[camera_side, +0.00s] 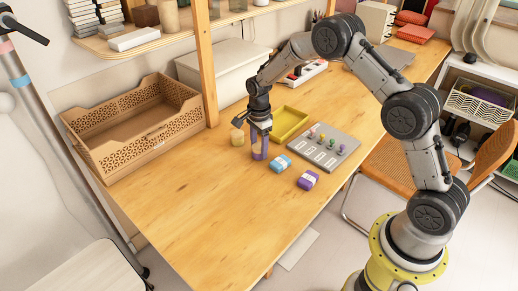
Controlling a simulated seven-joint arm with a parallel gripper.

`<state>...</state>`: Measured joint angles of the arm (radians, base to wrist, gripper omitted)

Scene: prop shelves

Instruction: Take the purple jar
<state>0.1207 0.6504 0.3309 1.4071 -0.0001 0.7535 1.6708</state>
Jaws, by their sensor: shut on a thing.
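The purple jar (260,150) is a slim upright cylinder on the wooden table, left of the blue block. My gripper (259,131) reaches down over it from above and is shut on its upper part. The gripper hides the top of the jar. I cannot tell whether its base touches the table.
A yellow tray (305,117), a beige jar (237,138), a blue-and-white block (281,163), a purple-and-white block (308,180) and a grey board with coloured pegs (344,156) stand close by. A wooden crate (108,163) and a post (206,70) are to the left. The front table is clear.

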